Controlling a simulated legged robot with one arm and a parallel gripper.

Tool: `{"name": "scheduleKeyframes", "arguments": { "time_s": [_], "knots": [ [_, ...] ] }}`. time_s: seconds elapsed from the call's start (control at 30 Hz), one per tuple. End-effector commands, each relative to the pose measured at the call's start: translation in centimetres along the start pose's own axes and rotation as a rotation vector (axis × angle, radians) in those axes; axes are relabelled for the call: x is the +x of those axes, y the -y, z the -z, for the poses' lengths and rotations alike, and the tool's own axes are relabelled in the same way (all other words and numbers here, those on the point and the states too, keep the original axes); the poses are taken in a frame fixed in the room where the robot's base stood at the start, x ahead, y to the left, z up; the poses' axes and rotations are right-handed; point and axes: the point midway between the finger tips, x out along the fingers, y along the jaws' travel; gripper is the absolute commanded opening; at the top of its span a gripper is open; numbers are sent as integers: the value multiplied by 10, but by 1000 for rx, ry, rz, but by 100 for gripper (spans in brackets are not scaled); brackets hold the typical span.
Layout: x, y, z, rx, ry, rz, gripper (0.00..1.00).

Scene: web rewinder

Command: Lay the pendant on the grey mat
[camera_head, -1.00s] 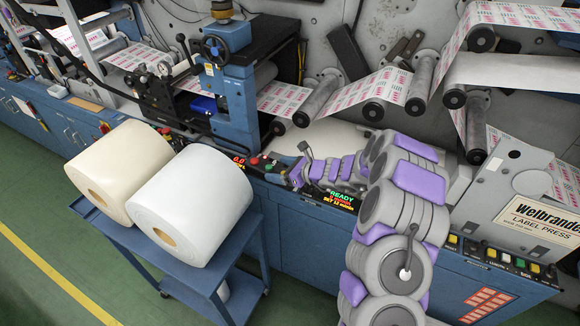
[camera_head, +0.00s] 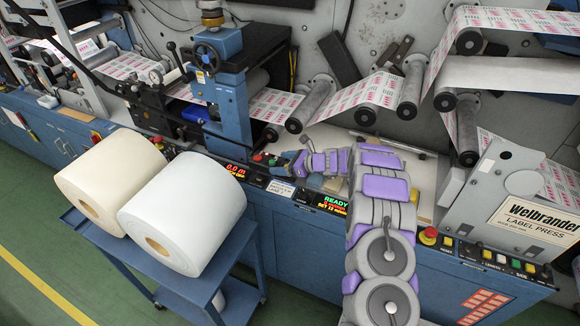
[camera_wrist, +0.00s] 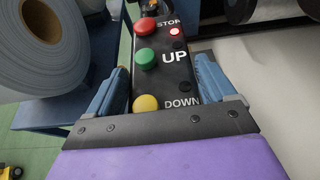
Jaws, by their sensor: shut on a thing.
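The pendant is a dark box with red, green and yellow buttons marked STOP, UP and DOWN. In the wrist view the pendant (camera_wrist: 166,82) lies between the two blue fingers of my gripper (camera_wrist: 162,85), which is shut on it. In the head view my gripper (camera_head: 292,163) is above the machine's front edge, and the pendant (camera_head: 265,160) sticks out to its left, mostly small and partly hidden. I cannot make out a grey mat for certain in either view.
A pale worktop (camera_head: 432,165) lies behind and right of my arm. White (camera_head: 185,213) and cream (camera_head: 112,182) rolls sit on a blue cart (camera_head: 110,245) at left. Printed web (camera_head: 360,98) and rollers hang above the worktop. A READY display (camera_head: 335,203) is on the front edge.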

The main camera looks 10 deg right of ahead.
Motion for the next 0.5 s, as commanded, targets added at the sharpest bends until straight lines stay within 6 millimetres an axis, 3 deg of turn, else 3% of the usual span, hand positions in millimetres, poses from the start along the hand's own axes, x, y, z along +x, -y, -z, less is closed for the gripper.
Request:
{"name": "scheduleKeyframes", "arguments": {
  "time_s": [0.5],
  "knots": [
    [0, 57, -1, -5, 4, 0, 25]
  ]
}}
